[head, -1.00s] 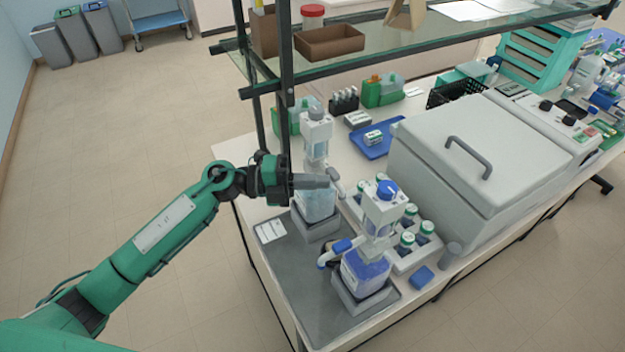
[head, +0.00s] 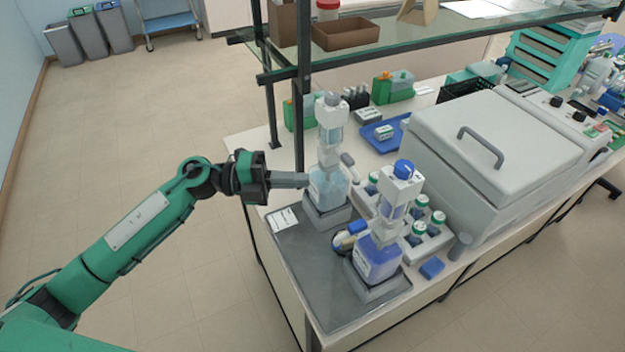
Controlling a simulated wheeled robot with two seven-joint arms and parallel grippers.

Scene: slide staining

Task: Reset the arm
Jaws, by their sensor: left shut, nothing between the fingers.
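My left arm comes in from the left, with its green links over the floor beside the bench. My left gripper (head: 290,180) is shut and empty. Its fingertips point right, close to the clear dispenser bottle (head: 328,185) on its grey stand; I cannot tell whether they touch it. A second dispenser bottle with blue liquid (head: 378,258) and a blue cap stands nearer on the grey mat (head: 303,267). My right gripper is not in view.
A dark shelf post (head: 299,110) and glass shelf (head: 372,38) stand just behind the gripper. A large grey lidded box (head: 500,150) and a rack of small bottles (head: 425,240) are to the right. The floor (head: 120,130) at left is open.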

